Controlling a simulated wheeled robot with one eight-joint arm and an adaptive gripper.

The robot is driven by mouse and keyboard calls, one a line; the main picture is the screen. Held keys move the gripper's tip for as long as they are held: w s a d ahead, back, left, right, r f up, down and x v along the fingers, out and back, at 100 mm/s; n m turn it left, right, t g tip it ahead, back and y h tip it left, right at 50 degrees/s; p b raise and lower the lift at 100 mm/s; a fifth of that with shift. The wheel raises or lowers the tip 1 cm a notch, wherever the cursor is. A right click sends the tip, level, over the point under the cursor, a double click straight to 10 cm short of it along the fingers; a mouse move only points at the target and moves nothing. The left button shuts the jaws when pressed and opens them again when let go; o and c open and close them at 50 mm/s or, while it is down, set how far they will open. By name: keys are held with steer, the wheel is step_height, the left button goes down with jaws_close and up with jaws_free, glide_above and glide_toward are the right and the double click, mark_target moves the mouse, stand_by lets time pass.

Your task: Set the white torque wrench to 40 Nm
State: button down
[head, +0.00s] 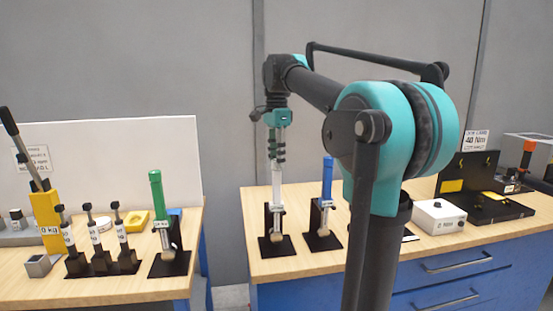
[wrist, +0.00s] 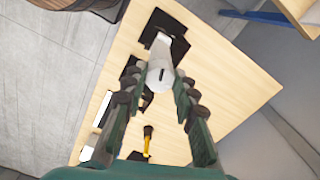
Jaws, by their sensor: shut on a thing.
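The white torque wrench (head: 276,187) stands upright in a black stand (head: 277,246) at the left end of the right bench. My gripper (head: 277,153) comes down from above and is shut on the top of its white handle. In the wrist view, the wrench (wrist: 160,72) shows end-on between my fingers (wrist: 158,98), with a dark slot in its end. Its scale is too small to read. A sign (head: 475,140) reading 40 Nm stands at the back right of the bench.
A blue wrench (head: 327,180) stands in its own stand just right of the white one. A white box (head: 438,217) and a black tester (head: 495,207) sit farther right. A green wrench (head: 157,195) is on the left bench, across a gap.

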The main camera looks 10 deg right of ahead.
steer(key=shift+m, duration=0.7)
steer(key=c, duration=1.2)
jaws_free()
step_height(320, 180, up, 12)
steer(key=shift+s, duration=0.15)
